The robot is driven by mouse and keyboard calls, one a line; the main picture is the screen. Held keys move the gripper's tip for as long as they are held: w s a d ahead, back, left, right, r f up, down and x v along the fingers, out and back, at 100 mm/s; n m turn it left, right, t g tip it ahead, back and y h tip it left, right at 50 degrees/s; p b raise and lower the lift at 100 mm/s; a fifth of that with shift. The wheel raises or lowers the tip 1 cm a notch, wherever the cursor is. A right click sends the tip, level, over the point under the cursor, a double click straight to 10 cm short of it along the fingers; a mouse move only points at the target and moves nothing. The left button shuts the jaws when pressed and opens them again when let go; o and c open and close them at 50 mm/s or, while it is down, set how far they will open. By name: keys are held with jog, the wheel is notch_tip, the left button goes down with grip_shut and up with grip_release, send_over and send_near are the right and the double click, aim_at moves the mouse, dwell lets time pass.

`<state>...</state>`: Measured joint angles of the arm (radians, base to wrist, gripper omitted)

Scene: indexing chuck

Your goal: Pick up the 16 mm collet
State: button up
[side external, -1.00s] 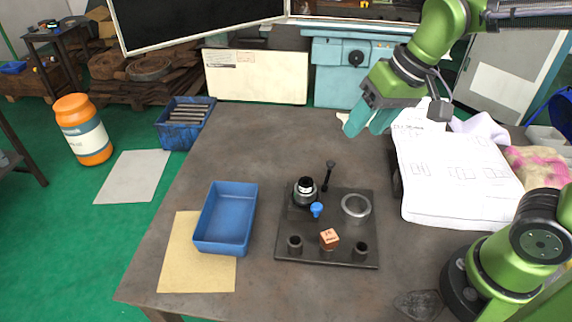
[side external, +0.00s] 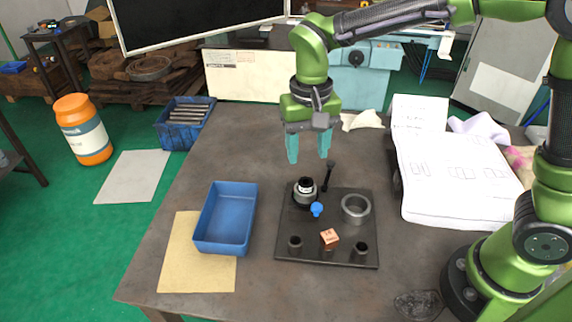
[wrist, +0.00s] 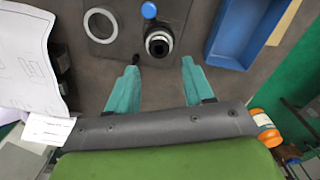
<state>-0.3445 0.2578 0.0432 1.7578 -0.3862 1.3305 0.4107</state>
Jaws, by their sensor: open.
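A dark plate (side external: 327,258) on the bench carries a black round chuck-like piece with a pale band (side external: 305,190), a blue knob (side external: 317,209), a grey ring (side external: 355,208), a copper-coloured block (side external: 329,239) and two small dark hollow cylinders (side external: 295,243) (side external: 361,249). The markings are too small to read, so I cannot tell which piece is the 16 mm collet. My gripper (side external: 309,157) is open and empty, pointing down above and behind the black piece. In the wrist view, the black piece (wrist: 158,42) lies just beyond the gap between my fingertips (wrist: 159,72).
A black lever (side external: 328,176) stands up at the plate's back edge. A blue tray (side external: 225,247) sits left of the plate, partly on a tan sheet (side external: 180,277). White papers (side external: 460,180) cover the bench's right side.

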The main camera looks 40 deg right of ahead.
aim_at(305, 188)
jog(key=f, duration=0.8)
jog(key=shift+w+f, duration=0.15)
jog(key=shift+w, duration=0.15)
jog(key=c, duration=0.9)
jog(key=shift+a, duration=0.1)
grip_shut()
